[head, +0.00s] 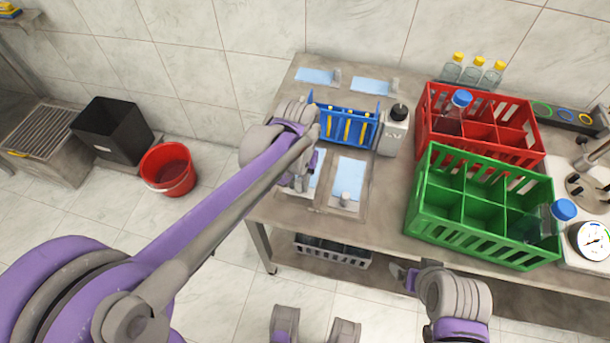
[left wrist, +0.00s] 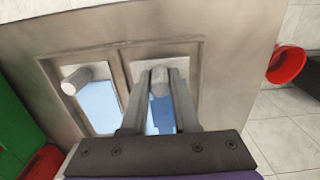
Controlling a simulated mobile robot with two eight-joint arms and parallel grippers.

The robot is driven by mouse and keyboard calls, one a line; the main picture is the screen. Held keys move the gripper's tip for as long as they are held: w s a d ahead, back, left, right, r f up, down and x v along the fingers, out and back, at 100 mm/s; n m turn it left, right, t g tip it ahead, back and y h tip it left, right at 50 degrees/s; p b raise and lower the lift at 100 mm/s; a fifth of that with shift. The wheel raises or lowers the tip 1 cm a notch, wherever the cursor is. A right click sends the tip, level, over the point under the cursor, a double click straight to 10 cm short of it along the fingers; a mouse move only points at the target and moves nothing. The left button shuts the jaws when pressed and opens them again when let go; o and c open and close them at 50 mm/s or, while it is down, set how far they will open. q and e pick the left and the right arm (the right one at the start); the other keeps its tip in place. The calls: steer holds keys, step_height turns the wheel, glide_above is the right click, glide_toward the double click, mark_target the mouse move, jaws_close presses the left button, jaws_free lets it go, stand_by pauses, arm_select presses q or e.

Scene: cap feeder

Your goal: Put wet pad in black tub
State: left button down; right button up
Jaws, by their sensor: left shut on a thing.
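Light blue pads with grey knobs lie on the table, two at the back and two in front recesses. My left gripper (head: 298,182) is at the front left recess, shut on the knob of the pad there (left wrist: 188,100). In the left wrist view the fingers (left wrist: 160,85) stand either side of that knob. The other front pad (head: 351,170) lies beside it and also shows in the wrist view (left wrist: 98,105). My right gripper (head: 405,276) is off the table's front edge; its jaw state is unclear.
A red bucket (head: 168,188) stands beside the tub. On the table are a blue rack (head: 335,137), a white bottle (head: 393,135), a red crate (head: 425,125) and a green crate (head: 465,235). Open floor lies between bucket and table.

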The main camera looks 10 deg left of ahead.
arm_select(q)
steer(key=shift+r+p, duration=1.75)
steer(key=shift+r, duration=0.85)
steer(key=shift+f, duration=0.15)
